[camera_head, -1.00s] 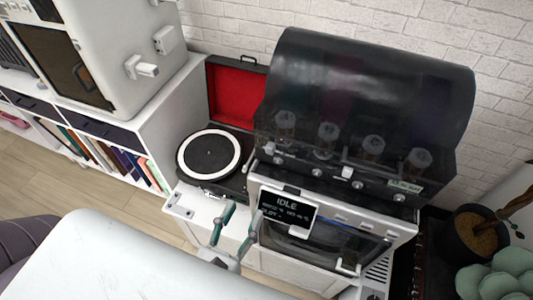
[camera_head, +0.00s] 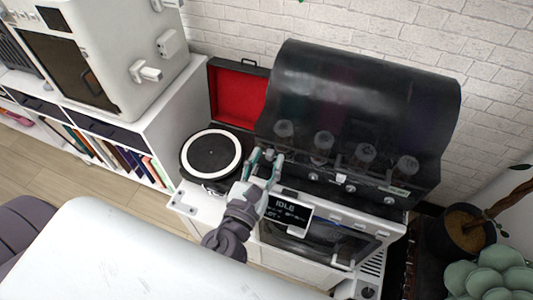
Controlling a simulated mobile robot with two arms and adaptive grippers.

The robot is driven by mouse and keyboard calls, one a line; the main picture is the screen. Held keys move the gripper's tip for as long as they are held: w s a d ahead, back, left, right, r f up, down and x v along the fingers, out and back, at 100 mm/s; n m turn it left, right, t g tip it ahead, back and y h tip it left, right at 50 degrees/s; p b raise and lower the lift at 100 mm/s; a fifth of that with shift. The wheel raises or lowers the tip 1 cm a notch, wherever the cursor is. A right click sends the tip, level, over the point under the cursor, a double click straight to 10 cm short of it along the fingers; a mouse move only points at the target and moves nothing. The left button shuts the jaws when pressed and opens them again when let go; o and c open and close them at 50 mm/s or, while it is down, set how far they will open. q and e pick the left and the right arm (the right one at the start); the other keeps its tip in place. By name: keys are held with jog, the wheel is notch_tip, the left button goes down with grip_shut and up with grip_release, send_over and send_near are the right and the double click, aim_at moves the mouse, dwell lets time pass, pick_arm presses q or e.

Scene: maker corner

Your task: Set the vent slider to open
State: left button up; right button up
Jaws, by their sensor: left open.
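The dark-hooded machine (camera_head: 365,95) stands against the brick wall, with knobs along its front and an IDLE display (camera_head: 289,211) below. A small pale tab (camera_head: 342,177) shows among the knobs on the front strip. I cannot tell for sure which part is the vent slider or how it is set. My left gripper (camera_head: 266,161) is open and empty, with teal fingertips at the left end of the machine's front. It hides part of that end, and I cannot tell whether it touches. My right gripper is not in view.
A turntable (camera_head: 211,154) with a red-lined lid (camera_head: 237,97) stands just left of my gripper. A white cabinet machine (camera_head: 118,50) sits on the bookshelf at the left. A potted plant (camera_head: 467,229) stands at the right.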

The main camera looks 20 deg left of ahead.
pick_arm(q)
jog(key=shift+w, duration=0.2)
grip_shut()
dwell(0.3)
